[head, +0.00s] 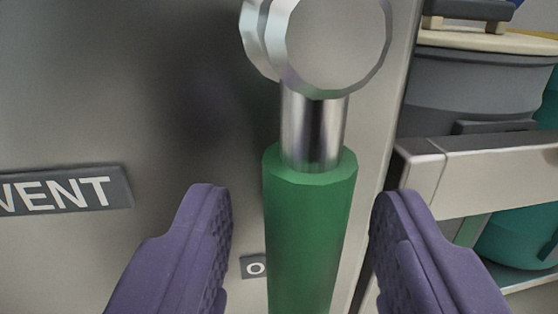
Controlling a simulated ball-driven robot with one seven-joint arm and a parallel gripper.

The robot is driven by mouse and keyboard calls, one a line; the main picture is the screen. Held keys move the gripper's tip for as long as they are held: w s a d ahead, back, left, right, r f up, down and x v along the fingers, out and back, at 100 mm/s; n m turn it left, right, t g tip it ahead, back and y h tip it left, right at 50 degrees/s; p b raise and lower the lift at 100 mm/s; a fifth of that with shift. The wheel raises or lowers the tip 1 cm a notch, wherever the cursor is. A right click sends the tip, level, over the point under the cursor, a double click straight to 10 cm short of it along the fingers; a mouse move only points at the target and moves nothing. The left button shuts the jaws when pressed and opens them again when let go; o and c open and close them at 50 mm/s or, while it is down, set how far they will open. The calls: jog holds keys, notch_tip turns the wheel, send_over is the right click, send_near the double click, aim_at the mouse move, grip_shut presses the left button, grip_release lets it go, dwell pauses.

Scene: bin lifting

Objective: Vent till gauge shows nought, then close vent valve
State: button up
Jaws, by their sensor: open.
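The vent valve handle (310,235) is a green sleeve on a short metal stem, hanging down from a round metal hub (335,45) in the head view. A dark label reading "VENT" (65,191) is on the panel to its left. A small plate with an "O" (254,267) shows just left of the sleeve. My gripper (300,215) is open, with one purple finger on each side of the green sleeve and a visible gap on both sides. The sleeve's lower end is out of view. No gauge is in view.
The grey metal panel (130,90) fills the left and middle. Its edge runs down just right of the handle. Beyond it at the right is a rack with a light metal rail (490,172), a grey bin (470,85) above and a teal container (520,238) below.

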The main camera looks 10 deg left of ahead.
jog(key=shift+w+a, duration=0.1)
jog(key=shift+w, duration=0.95)
grip_shut()
jog(key=shift+s+r, duration=0.1)
